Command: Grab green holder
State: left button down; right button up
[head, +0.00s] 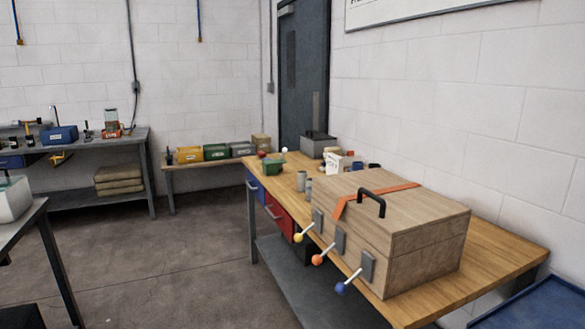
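A small green holder (273,168) stands at the far left end of the wooden workbench top. A red rounded thing (262,154) and a small white ball (284,150) show at its upper edge; I cannot tell whether they are in it or behind it. A green bin (216,152) also stands in a row of bins on the low table at the back. Neither of my grippers is in view.
A large wooden box (430,232) with a black handle fills the near workbench (508,250); levers with yellow, orange and blue knobs stick out from its front. Grey cylinders (308,190) stand between box and holder. The floor (170,260) left of the workbench is clear.

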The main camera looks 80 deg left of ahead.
aim_at(269, 167)
jog(key=u, duration=2.65)
jog(key=i+j+u, duration=0.25)
jog(key=i, duration=0.15)
jog(key=i+u, duration=0.2)
jog(key=i, duration=0.2)
jog(key=i+j+u, duration=0.15)
jog(key=i, duration=0.85)
jog(key=i+j+u, duration=0.15)
jog(key=i, duration=0.9)
jog(key=i+z, duration=0.4)
jog(key=i+j+z, duration=0.25)
jog(key=i+z, duration=0.15)
jog(key=i+j+z, duration=0.65)
jog(key=z, duration=0.15)
